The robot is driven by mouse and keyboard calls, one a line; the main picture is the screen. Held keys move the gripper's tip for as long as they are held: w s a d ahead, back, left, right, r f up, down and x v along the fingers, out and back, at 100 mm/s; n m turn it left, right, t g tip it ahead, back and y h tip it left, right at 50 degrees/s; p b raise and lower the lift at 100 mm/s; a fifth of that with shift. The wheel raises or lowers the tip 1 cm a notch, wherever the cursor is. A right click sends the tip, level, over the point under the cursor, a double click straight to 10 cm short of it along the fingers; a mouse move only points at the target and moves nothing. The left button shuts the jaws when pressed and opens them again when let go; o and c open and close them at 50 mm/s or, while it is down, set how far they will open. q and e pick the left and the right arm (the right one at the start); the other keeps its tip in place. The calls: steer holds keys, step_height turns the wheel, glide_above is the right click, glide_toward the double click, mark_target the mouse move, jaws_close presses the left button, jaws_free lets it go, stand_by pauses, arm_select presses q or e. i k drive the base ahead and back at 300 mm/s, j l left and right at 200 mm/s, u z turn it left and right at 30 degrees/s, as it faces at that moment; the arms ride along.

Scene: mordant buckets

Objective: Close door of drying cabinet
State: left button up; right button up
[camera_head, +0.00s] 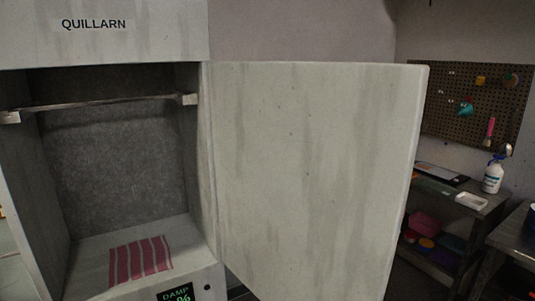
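The drying cabinet (140,40) stands at the left, labelled QUILLARN on its upper front. Its door (310,170) is hinged at the right side of the opening and stands wide open, swung out to the right. The inside shows a horizontal rail (105,103) near the top and a red and white striped cloth (140,260) lying flat on the floor. A small display (175,293) reading DAMP is on the front below the opening, its lower part cut off. Neither of my grippers is in view.
At the right, a metal shelf table (440,190) holds a spray bottle (492,176) and a white tray (471,201), with colored items on its lower shelf. A pegboard (470,110) with tools hangs behind. Another table (515,240) is cut off at the right edge.

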mark_target(313, 162)
steer(key=u, duration=0.3)
steer(key=i+l+u, duration=0.15)
steer(key=l+u, duration=0.2)
steer(key=u, duration=0.15)
steer(key=l+u, duration=0.45)
steer(key=i+l+u, duration=0.1)
steer(key=l+u, duration=0.2)
steer(key=u, duration=0.2)
steer(key=l+u, duration=0.1)
steer(key=l, duration=0.45)
steer(key=k+l, duration=0.15)
steer(key=l, duration=0.4)
steer(key=l+u, duration=0.15)
steer(key=l, duration=0.4)
steer(key=k+l, duration=0.2)
steer(key=l, duration=0.3)
steer(key=u, duration=0.05)
